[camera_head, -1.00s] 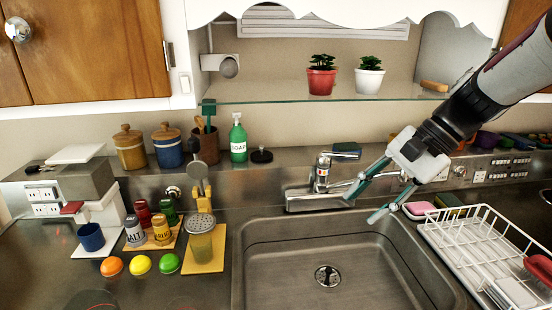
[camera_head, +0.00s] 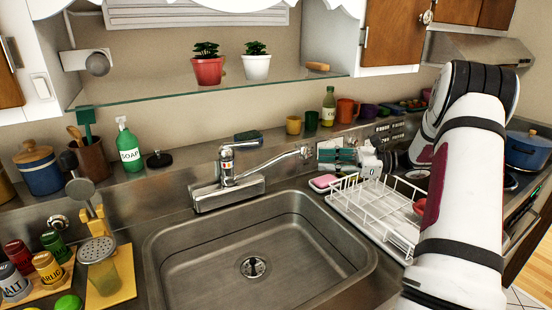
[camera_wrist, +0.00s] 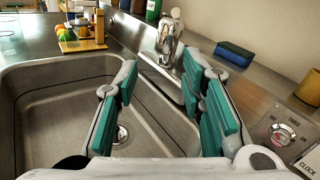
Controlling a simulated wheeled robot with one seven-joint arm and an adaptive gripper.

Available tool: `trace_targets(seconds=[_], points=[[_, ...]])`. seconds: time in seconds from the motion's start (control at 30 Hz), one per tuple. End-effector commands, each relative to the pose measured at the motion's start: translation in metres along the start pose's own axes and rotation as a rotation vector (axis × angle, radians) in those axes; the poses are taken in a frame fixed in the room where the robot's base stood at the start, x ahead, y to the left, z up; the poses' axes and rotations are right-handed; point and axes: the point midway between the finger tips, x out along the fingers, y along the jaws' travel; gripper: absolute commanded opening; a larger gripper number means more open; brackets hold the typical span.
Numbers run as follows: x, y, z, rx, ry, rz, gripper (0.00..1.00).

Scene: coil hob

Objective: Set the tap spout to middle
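The chrome tap (camera_head: 226,168) stands on a metal base behind the sink. Its spout (camera_head: 272,164) points to the right, along the back edge of the sink and not over its middle. The tap also shows in the wrist view (camera_wrist: 168,42), upright and beyond the fingers, with its spout largely hidden. My gripper (camera_head: 324,155) is just right of the spout's end, apparently close to it; contact cannot be told. In the wrist view, my gripper (camera_wrist: 162,80) has its teal-padded fingers spread, with no object visible between them.
The sink (camera_head: 175,240) is empty. A white dish rack (camera_head: 378,208) and pink sponge (camera_head: 323,182) lie right of it. A blue sponge (camera_wrist: 235,53) lies on the ledge behind. A glass shelf (camera_head: 150,98) with potted plants hangs above. The green soap bottle (camera_head: 128,148) stands left.

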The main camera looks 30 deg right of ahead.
Motion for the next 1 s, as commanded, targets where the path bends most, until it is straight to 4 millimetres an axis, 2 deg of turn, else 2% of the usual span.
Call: trace_targets(seconds=[0.13, 0.27, 0.8, 1.0], points=[[-0.011, -0.007, -0.009, 0.022, -0.035, -0.038, 0.36], [-0.002, -0.008, -0.008, 0.024, -0.038, -0.039, 0.36], [0.096, -0.011, -0.004, 0.022, -0.036, -0.036, 0.36], [0.118, -0.013, -0.004, 0.023, -0.035, -0.038, 0.36]])
